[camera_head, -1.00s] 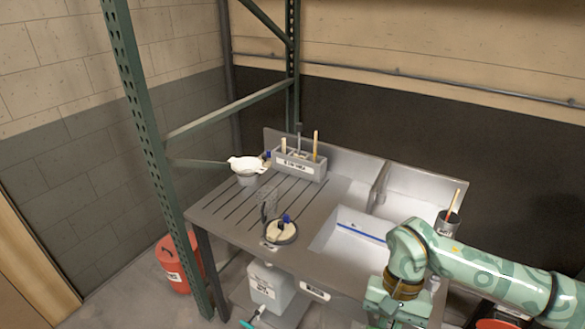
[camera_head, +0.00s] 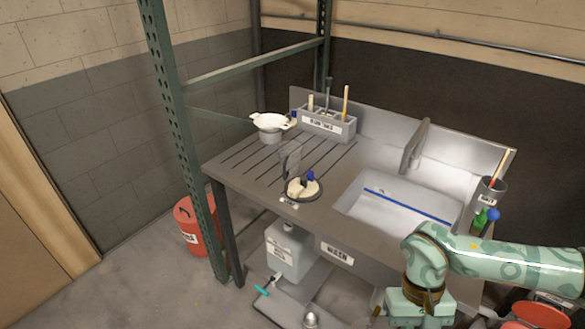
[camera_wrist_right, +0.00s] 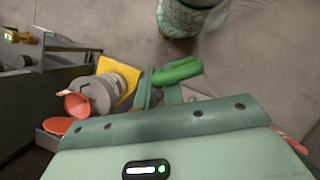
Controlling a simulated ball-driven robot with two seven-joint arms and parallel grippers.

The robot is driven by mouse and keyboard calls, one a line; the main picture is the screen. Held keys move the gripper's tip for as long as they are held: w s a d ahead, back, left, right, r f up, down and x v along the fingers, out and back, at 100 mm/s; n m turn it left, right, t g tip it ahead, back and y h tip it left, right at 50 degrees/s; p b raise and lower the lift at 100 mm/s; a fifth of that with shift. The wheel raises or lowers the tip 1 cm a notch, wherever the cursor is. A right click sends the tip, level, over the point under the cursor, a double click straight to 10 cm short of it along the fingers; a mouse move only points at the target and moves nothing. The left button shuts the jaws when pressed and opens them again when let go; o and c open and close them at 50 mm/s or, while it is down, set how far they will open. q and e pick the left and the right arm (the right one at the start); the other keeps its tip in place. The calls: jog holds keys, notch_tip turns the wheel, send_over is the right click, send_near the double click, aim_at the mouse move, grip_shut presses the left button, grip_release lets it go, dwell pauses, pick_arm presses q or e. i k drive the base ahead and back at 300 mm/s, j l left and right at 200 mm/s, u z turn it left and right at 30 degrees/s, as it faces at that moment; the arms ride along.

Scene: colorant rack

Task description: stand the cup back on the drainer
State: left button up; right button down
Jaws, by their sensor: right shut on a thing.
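The drainer (camera_head: 238,163) is the grooved grey board left of the sink in the head view. A white strainer-like dish rests on a small grey pot (camera_head: 271,134) at its back edge. My right arm comes in from the right, in front of the bench, with its gripper below the head picture. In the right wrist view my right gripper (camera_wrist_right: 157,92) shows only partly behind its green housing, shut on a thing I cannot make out. A grey cup-like cylinder (camera_wrist_right: 113,86) with an orange flared end lies beside the fingers. My left gripper is out of view.
A labelled holder (camera_head: 327,124) with sticks stands behind the drainer. A round dish (camera_head: 299,191) with a pale item sits at its front. The sink (camera_head: 398,207) lies right; a dark pot (camera_head: 489,191) stands beyond. A green rack post (camera_head: 181,130) stands left of the bench.

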aim_at(263, 169)
jog(key=i+j+z, duration=0.1)
jog(key=i+j, duration=0.35)
jog(key=j, duration=0.2)
jog(key=i+j+z, duration=0.15)
jog(key=i+j, duration=0.3)
jog(key=j, duration=0.25)
jog(key=i+j+z, duration=0.15)
jog(key=j, duration=0.2)
